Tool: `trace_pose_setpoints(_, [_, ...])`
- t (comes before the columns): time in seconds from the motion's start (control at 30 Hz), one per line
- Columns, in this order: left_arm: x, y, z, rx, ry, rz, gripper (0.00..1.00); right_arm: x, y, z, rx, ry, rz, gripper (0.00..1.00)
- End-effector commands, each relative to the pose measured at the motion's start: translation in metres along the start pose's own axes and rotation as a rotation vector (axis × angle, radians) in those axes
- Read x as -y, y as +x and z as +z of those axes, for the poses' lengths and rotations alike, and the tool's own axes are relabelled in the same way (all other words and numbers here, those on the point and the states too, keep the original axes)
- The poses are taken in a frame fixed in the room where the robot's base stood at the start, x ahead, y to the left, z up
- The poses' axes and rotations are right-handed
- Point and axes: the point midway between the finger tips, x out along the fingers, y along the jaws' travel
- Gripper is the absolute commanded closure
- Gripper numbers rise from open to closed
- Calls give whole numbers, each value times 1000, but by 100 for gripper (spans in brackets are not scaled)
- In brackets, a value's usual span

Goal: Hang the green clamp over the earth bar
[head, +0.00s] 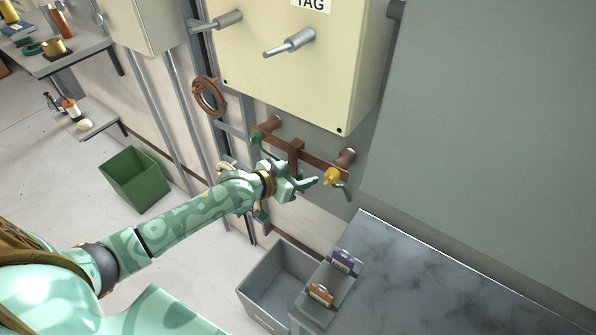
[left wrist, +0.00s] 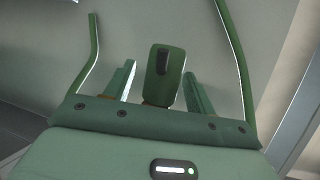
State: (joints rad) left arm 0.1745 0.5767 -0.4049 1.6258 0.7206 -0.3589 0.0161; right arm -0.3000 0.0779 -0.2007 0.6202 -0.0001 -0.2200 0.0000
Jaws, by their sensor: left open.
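The earth bar (head: 318,161) is a reddish-brown strip on two brown posts below the cream cabinet. My left gripper (head: 297,184) is open just in front of and below the bar's middle. In the left wrist view, a green piece with a dark inset, which looks like the green clamp (left wrist: 164,73), stands between the parted fingers; I cannot tell whether it touches them. A small green piece (head: 257,136) shows at the bar's left post. My right gripper is not in view.
A yellow piece (head: 331,176) sits at the bar's right post. The cream cabinet (head: 300,75) with handles overhangs the bar. A grey bin (head: 262,292) and a marble-grey worktop (head: 430,275) lie below right. A green crate (head: 136,180) stands on the floor.

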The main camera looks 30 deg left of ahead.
Motion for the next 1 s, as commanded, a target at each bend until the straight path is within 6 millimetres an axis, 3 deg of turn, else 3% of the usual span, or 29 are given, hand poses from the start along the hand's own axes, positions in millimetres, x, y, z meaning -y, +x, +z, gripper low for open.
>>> trace_pose_setpoints(0.17, [0,-14,-1,2,1,0,45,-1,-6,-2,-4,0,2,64])
trace_pose_setpoints(0.5, [0,-102,-3,2,3,0,45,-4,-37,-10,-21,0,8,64])
trace_pose_setpoints(0.7, [0,-144,-2,2,1,1,45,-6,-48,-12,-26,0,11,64])
trace_pose_setpoints(1.0, [0,-163,-1,-2,0,0,45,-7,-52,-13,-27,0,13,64])
